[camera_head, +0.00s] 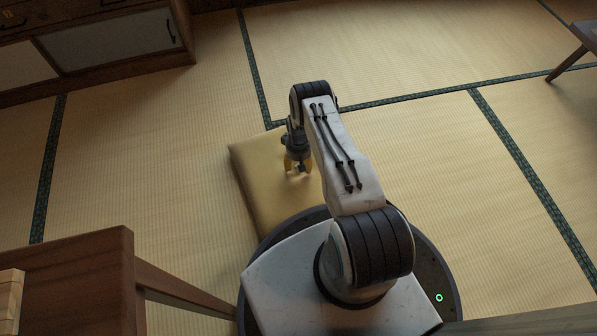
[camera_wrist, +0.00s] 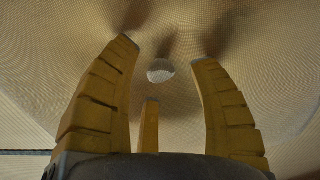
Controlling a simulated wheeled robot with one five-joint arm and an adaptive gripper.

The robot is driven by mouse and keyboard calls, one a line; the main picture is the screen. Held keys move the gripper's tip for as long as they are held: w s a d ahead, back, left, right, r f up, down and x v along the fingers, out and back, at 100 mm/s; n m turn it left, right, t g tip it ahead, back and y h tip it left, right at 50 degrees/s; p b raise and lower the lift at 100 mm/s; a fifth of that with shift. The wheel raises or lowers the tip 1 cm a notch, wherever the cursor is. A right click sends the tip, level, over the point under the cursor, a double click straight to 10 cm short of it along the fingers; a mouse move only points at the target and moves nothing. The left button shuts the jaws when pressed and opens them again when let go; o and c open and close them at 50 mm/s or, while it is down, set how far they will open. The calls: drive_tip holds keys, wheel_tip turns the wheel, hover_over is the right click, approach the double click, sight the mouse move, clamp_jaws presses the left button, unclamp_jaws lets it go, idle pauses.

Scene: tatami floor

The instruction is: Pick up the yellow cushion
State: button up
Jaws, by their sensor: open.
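The yellow cushion (camera_head: 252,170) lies flat on the tatami floor, just in front of my base; my arm and base hide part of it. My gripper (camera_head: 298,168) points down over the cushion, near its middle. In the wrist view my gripper's yellow ribbed fingers (camera_wrist: 168,62) are spread wide with nothing between them. Beyond them a tan textured surface (camera_wrist: 225,35), which looks like the cushion, fills most of the picture. A small pale round spot (camera_wrist: 160,70) shows on it between the fingertips. I cannot tell whether the fingertips touch the surface.
A wooden table or stool (camera_head: 70,265) stands close at the lower left. A dark wooden cabinet (camera_head: 110,45) is at the upper left. A wooden furniture leg (camera_head: 568,62) shows at the upper right. The tatami (camera_head: 400,60) is clear ahead and to the right.

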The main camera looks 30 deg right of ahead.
drive_tip(key=shift+f, duration=0.75)
drive_tip(key=shift+r, duration=0.1)
clamp_jaws()
